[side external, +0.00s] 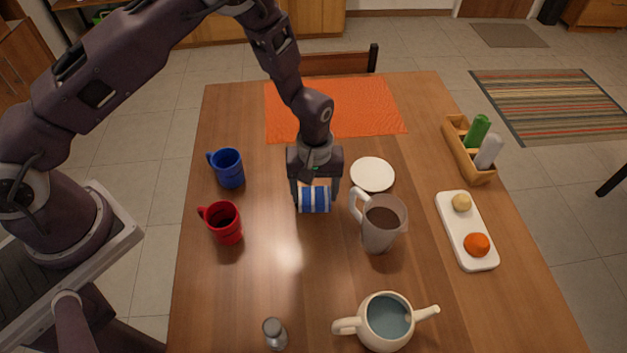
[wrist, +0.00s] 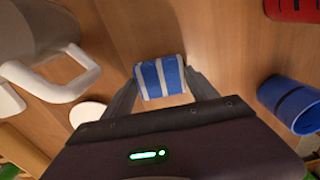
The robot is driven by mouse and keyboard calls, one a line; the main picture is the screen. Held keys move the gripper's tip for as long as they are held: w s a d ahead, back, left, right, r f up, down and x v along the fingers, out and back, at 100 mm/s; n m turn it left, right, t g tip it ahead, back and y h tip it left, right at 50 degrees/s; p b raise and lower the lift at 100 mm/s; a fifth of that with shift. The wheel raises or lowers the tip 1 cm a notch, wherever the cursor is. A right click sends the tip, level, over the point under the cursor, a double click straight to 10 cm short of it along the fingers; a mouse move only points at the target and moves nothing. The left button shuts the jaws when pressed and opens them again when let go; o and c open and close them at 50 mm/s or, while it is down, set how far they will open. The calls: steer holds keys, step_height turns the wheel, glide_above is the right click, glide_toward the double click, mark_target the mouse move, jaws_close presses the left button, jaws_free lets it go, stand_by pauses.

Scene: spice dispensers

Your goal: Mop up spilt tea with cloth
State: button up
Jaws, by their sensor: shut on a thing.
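A blue and white striped cloth (side external: 313,198) is held between the fingers of my gripper (side external: 315,190), near the middle of the wooden table. In the wrist view the cloth (wrist: 160,77) sits as a folded block between the two fingertips (wrist: 161,84). I cannot tell whether the cloth touches the table. My gripper points down, left of the large grey pitcher (side external: 380,232), which holds dark liquid. No tea spill can be clearly made out; a bright patch on the table in front of the cloth looks like glare.
A blue mug (side external: 229,168) and a red mug (side external: 225,223) stand left. A white saucer (side external: 372,174), a teapot (side external: 384,322), a shaker (side external: 274,333), a white tray (side external: 466,235) with two round items, and a wooden caddy (side external: 466,155) stand around. An orange placemat (side external: 370,105) lies behind.

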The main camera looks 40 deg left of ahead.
steer(key=shift+s+d, duration=1.35)
steer(key=shift+s, duration=0.1)
steer(key=shift+w+a, duration=0.6)
steer(key=shift+a, duration=0.65)
steer(key=shift+w+a, duration=0.55)
steer(key=shift+a, duration=0.75)
steer(key=shift+w+a, duration=0.6)
steer(key=shift+a, duration=0.65)
steer(key=shift+s+d, duration=2.8)
steer(key=shift+s, duration=0.05)
steer(key=shift+w+a, duration=0.6)
steer(key=shift+a, duration=0.7)
steer(key=shift+w+a, duration=0.55)
steer(key=shift+a, duration=0.75)
steer(key=shift+w+a, duration=0.6)
steer(key=shift+a, duration=0.7)
steer(key=shift+s+d+r, duration=0.1)
steer(key=shift+s+d, duration=2.75)
steer(key=shift+d, duration=0.15)
step_height(320, 180, up, 8)
